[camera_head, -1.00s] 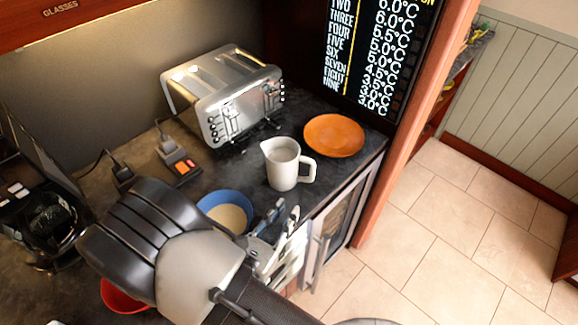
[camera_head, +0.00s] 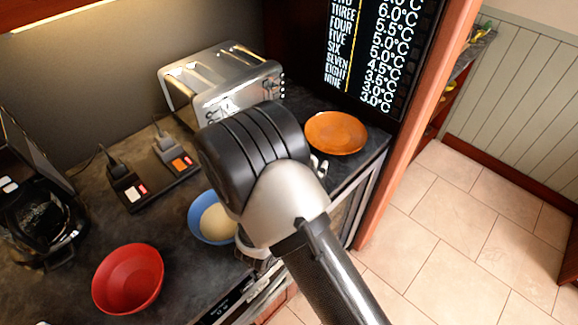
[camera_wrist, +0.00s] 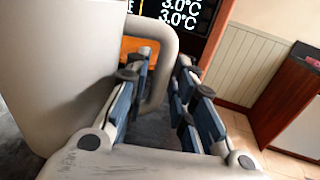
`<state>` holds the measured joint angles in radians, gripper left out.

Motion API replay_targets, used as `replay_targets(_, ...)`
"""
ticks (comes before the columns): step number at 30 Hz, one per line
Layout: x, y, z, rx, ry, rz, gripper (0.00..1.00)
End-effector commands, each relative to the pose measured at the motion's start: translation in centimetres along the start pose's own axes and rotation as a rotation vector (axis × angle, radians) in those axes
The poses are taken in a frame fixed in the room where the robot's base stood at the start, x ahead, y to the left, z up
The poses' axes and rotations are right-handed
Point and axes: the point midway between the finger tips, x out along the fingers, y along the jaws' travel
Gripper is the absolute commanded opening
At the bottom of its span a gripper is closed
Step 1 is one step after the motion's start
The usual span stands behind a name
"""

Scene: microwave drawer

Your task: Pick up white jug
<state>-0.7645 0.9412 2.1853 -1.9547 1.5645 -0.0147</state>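The white jug (camera_wrist: 55,75) fills the left side of the wrist view, close to my gripper (camera_wrist: 161,76). Its handle (camera_wrist: 167,50) loops out to the right from the body. My gripper is open, with the outer part of the handle in the gap between its fingers. The left finger overlaps the handle's loop beside the jug's body, and the right finger is on the handle's outer side. I cannot tell whether either finger touches it. In the head view my arm hides the jug's body and most of my gripper.
An orange plate (camera_head: 336,132) lies behind my gripper, near a cabinet edge. A steel toaster (camera_head: 220,82) stands at the back. A blue bowl (camera_head: 198,222) and red bowl (camera_head: 128,278) are on the dark counter to the left. Tiled floor (camera_head: 450,235) is open at right.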

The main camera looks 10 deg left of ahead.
Motion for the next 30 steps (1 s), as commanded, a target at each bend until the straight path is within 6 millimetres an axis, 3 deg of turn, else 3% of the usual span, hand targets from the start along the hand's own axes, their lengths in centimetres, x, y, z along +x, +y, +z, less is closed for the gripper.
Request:
replay_targets(7, 0.22, 0.02, 0.07, 0.001, -0.001, 0.0, 0.23)
replay_targets(18, 0.19, 0.02, 0.06, 0.001, -0.001, 0.0, 0.0)
replay_targets(30, 0.19, 0.02, 0.05, 0.0, 0.0, 0.0, 0.0)
